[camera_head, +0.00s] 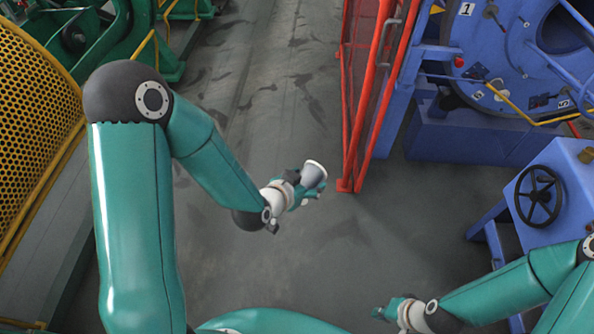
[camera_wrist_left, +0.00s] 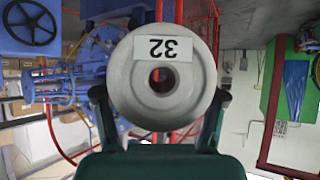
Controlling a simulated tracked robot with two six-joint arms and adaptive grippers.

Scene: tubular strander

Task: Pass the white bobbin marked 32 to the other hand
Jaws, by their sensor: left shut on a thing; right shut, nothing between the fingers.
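The white bobbin marked 32 (camera_head: 313,174) is in my left gripper (camera_head: 304,186), held up in the air near the middle of the head view. In the left wrist view the bobbin (camera_wrist_left: 140,85) shows its round end face with a centre hole and a label reading 32, upside down. The two dark fingers of my left gripper (camera_wrist_left: 158,110) close on its sides. My right gripper (camera_head: 388,312) is at the bottom of the head view, shut and empty, well apart from the bobbin, to its lower right.
A red mesh guard (camera_head: 360,90) stands just beyond the bobbin. A blue machine (camera_head: 480,140) and a blue stand with a black handwheel (camera_head: 538,195) are at the right. A yellow perforated cover (camera_head: 35,120) is at the left. The grey floor (camera_head: 330,255) between my arms is clear.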

